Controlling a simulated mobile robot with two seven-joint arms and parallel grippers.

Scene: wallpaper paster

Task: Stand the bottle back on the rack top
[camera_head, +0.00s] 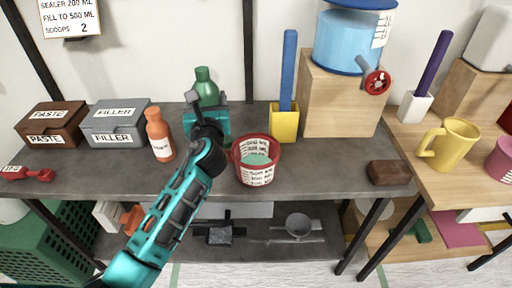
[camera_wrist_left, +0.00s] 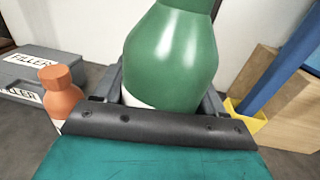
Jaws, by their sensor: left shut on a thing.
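A green bottle (camera_head: 206,86) with a white lower band stands upright at the back of the grey rack top (camera_head: 330,166). My left gripper (camera_head: 207,112) is shut around the bottle's lower part. The bottle (camera_wrist_left: 172,55) fills the middle of the left wrist view, between the fingers of my left gripper (camera_wrist_left: 165,98). My gripper and forearm hide the bottle's base, so I cannot tell whether it touches the rack top. My right gripper is in neither view.
An orange bottle (camera_head: 160,136) stands just left of my gripper, with a grey filler box (camera_head: 113,122) beyond it. A red measuring cup (camera_head: 256,164) stands close to the right of my wrist. A yellow holder (camera_head: 284,124) with a blue handle and a wooden block (camera_head: 338,103) are farther right.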

